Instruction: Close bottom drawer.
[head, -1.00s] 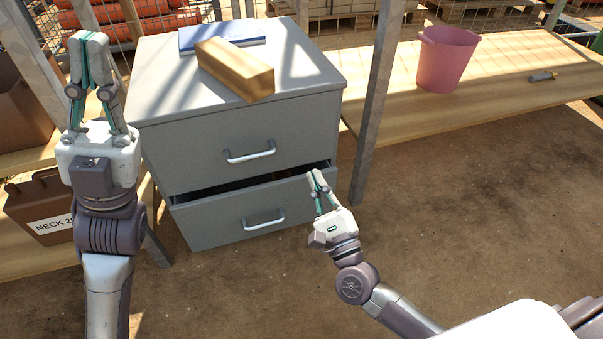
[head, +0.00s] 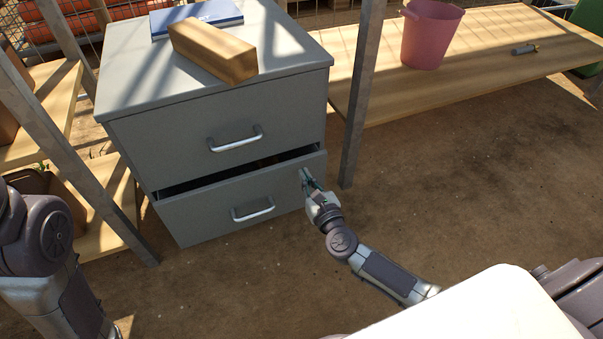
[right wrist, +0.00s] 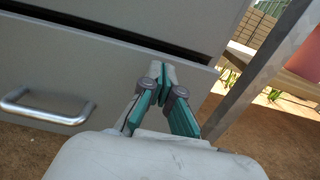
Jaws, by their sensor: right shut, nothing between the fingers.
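The grey cabinet (head: 215,110) has two drawers with silver handles. The bottom drawer (head: 190,212) stands partly open, with a dark gap along its top edge. Its handle (head: 252,209) is free, and it also shows at the left in the right wrist view (right wrist: 45,112). My right gripper (head: 306,178) is shut and empty, with its fingertips at the right end of the bottom drawer's front. In the right wrist view its fingertips (right wrist: 160,72) overlap the drawer front near its upper right corner; they look in contact or very close. Only my left arm's links show at the lower left; its gripper is out of view.
A wooden block (head: 212,50) and a blue book (head: 197,17) lie on the cabinet top. A metal post (head: 360,100) stands close right of the drawer. A pink bucket (head: 430,35) sits on a wooden shelf (head: 480,60). The ground in front is clear.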

